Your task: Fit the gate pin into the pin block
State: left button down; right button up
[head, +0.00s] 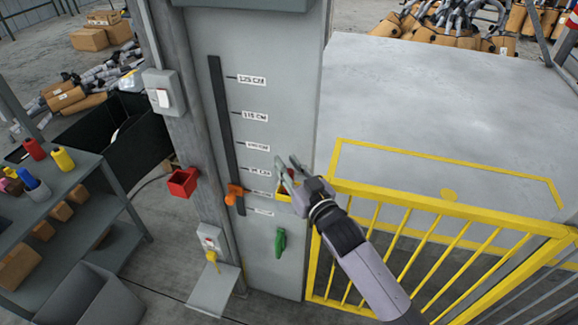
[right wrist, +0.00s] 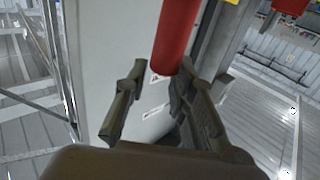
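My right gripper (head: 290,172) reaches in from the lower right to the grey panel, beside the yellow gate's top corner. A small red piece (head: 290,180) shows at its fingers, partly hidden by the hand. In the right wrist view a red cylinder (right wrist: 175,35), perhaps the gate pin, has its lower end between the two fingertips (right wrist: 160,68). The fingers are apart, with a gap at the left one; I cannot tell whether the right one touches. A yellow piece (head: 283,197) on the panel below the hand may be the pin block, mostly hidden. My left gripper is out of view.
A yellow gate (head: 440,208) stands right of the panel (head: 265,75). The panel bears a height scale with an orange slider (head: 235,192) and a green handle (head: 280,240). A red box (head: 183,182) is on the post. A shelf (head: 60,195) stands left.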

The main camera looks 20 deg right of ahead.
jog(key=o, duration=0.4)
jog(key=shift+f, duration=0.1)
jog(key=shift+s, duration=0.15)
jog(key=s+d, duration=0.2)
jog(key=s, duration=0.9)
jog(key=shift+s+d, duration=0.15)
jog(key=shift+s, duration=0.1)
